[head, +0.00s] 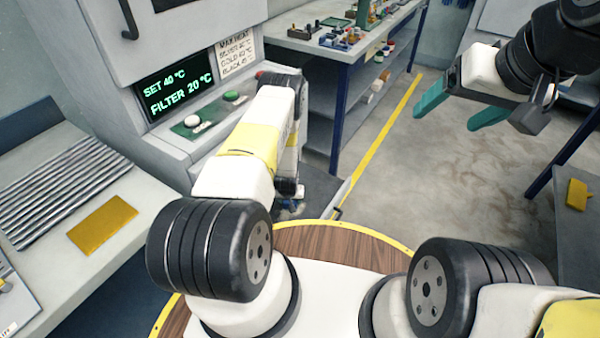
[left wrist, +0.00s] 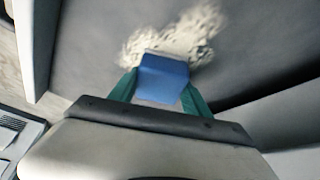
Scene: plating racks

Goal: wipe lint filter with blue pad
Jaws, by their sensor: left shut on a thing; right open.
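My left gripper (left wrist: 160,90) is shut on a blue pad (left wrist: 162,78), with a teal finger on each side of it. The pad's far edge is at a pale, crumbly patch of lint (left wrist: 185,35) on a dark grey surface, which looks like the lint filter (left wrist: 95,45). The wrist picture is blurred, so I cannot tell whether the pad presses on the surface. In the head view my left arm hides most of this spot in front of the machine. My right gripper (head: 447,118) is open and empty, raised over the floor at upper right.
The machine's display (head: 178,92) reads SET 40 °C and FILTER 20 °C, above red, green and white buttons. A counter at left holds a ribbed rack (head: 60,190) and a yellow pad (head: 103,225). A workbench (head: 345,48) stands behind.

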